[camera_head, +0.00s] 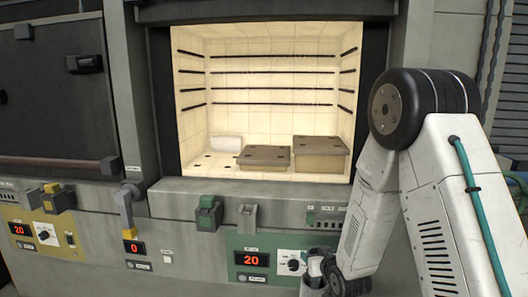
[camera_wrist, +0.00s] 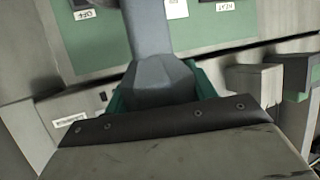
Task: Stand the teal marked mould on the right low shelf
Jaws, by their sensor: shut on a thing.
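My gripper (camera_head: 320,270) is low at the right of the head view, in front of the green panel. Its fingers are hard to make out there. In the wrist view a grey tapered piece with teal along both sides (camera_wrist: 160,78) fills the middle, close to the camera. Inside the lit chamber, a brown-topped block shelf stands at the right (camera_head: 318,147). A lower one stands beside it to the left (camera_head: 263,155). Both tops look bare.
The chamber is open at the front, above a grey sill (camera_head: 250,190). A small white block (camera_head: 226,143) lies at its back left. A green latch (camera_head: 208,216) and a grey latch (camera_head: 248,218) stick up below the sill. The green panel (camera_head: 240,243) reads 20.

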